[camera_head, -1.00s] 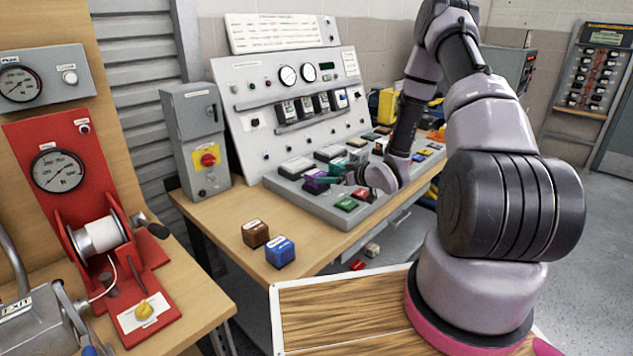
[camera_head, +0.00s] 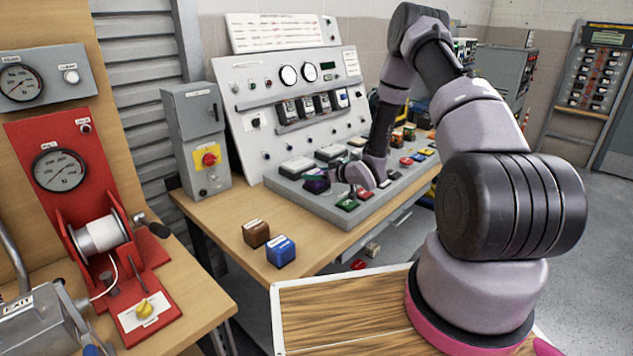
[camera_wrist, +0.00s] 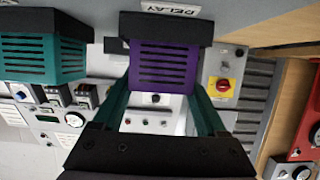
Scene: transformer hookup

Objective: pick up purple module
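The purple module (camera_wrist: 163,65) has a slotted face and a black end and is large in the wrist view. It also shows in the head view (camera_head: 316,182) at the console's near edge. My gripper (camera_wrist: 162,92) has its two teal fingers set apart, one towards each side of the module's lower edge. The fingertips are partly hidden there, so I cannot tell whether they touch it. In the head view my gripper (camera_head: 342,179) is small beside the module. A teal module (camera_wrist: 45,58) is left of the purple one in the wrist view.
The grey console (camera_head: 285,190) holds several other modules and coloured blocks. A brown block (camera_head: 256,233) and a blue block (camera_head: 281,251) sit on the bench in front. A grey switch box (camera_head: 200,140) stands to the left. The bench (camera_head: 215,225) is bare near these blocks.

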